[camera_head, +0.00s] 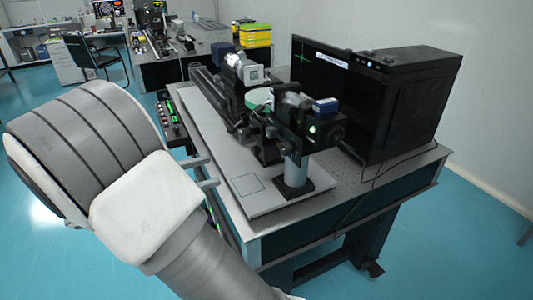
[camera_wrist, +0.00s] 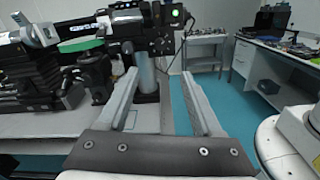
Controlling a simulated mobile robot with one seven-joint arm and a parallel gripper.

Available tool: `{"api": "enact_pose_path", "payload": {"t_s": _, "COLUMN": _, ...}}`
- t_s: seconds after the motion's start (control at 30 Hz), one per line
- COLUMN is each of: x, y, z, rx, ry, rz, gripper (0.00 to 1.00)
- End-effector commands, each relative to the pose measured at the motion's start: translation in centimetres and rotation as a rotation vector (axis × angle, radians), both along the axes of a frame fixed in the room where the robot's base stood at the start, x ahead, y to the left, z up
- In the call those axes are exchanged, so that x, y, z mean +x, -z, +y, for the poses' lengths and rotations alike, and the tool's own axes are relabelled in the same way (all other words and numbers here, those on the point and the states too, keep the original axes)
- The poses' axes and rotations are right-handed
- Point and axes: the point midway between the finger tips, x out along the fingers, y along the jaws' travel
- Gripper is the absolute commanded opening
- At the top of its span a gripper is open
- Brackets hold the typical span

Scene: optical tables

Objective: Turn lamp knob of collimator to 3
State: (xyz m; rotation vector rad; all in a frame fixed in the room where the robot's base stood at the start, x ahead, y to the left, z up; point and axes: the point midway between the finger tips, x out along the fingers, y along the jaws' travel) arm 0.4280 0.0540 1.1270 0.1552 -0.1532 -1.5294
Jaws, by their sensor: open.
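The collimator assembly (camera_head: 290,115) is a dark optical bench with tubes and mounts on a grey base plate. Its black end box (camera_head: 325,130) carries a round green light and stands above a silver post. The same box shows at the top of the wrist view (camera_wrist: 160,32), with the green light near its upper right. I cannot make out a lamp knob or its number marks. My gripper (camera_wrist: 158,74) is open and empty, its two fingers below the end box, one on each side of the post in the picture. In the head view my arm hides most of the gripper.
A black computer case (camera_head: 408,105) and monitor (camera_head: 318,75) stand behind the assembly. A control box with green lights (camera_head: 172,118) sits at the table's left edge. Other benches stand at the back. Teal floor (camera_head: 450,235) is clear at the right.

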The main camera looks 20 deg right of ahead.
Motion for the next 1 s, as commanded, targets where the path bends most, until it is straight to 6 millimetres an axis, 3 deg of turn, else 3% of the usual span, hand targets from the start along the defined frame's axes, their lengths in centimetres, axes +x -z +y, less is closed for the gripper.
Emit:
{"api": "enact_pose_path", "payload": {"t_s": 0.17, "x": 0.0, "y": -0.1, "z": -2.0, "rx": -0.002, "ry": 0.005, "rz": 0.001, "gripper": 0.67}}
{"api": "enact_pose_path", "payload": {"t_s": 0.7, "x": 0.3, "y": 0.0, "z": -13.4, "rx": 0.002, "ry": 0.005, "rz": 0.001, "gripper": 0.67}}
{"api": "enact_pose_path", "payload": {"t_s": 1.0, "x": 0.5, "y": 0.0, "z": -17.0, "rx": 0.002, "ry": 0.004, "rz": 0.001, "gripper": 0.67}}
